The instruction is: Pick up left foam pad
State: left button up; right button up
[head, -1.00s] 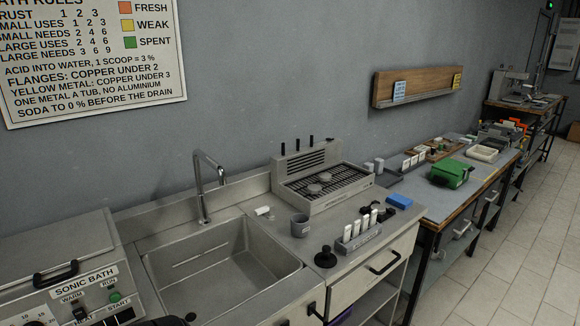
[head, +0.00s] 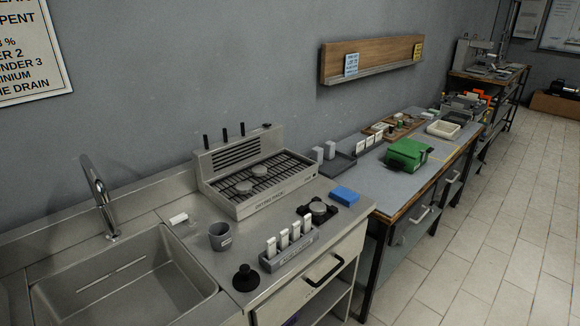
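I cannot tell for sure which thing is the left foam pad. A flat blue block (head: 345,195) that looks like foam or a sponge lies on the steel counter at its right end, behind a black holder with a round metal part (head: 318,210). Small pale upright blocks (head: 331,148) stand in a dark tray at the near left end of the workbench. Neither of my grippers shows in the head view.
A sink (head: 120,285) with a tap (head: 100,198), a drying rack (head: 258,178), a grey cup (head: 220,236), a black knob-shaped tool (head: 246,278) and a bottle rack (head: 290,251) crowd the counter. A green case (head: 407,154) stands on the workbench (head: 382,184). The tiled floor (head: 470,255) at right is clear.

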aim_at(317, 152)
jog(key=i+l, duration=0.25)
jog(key=i+l+u, duration=0.15)
jog(key=l, duration=0.25)
jog(key=i+l+u, duration=0.1)
jog(key=u, duration=0.3)
jog(key=l+u, duration=0.15)
jog(key=u, duration=0.2)
jog(key=i+l+u, duration=0.1)
jog(key=u, duration=0.3)
jog(key=l+u, duration=0.35)
jog(key=j, duration=0.1)
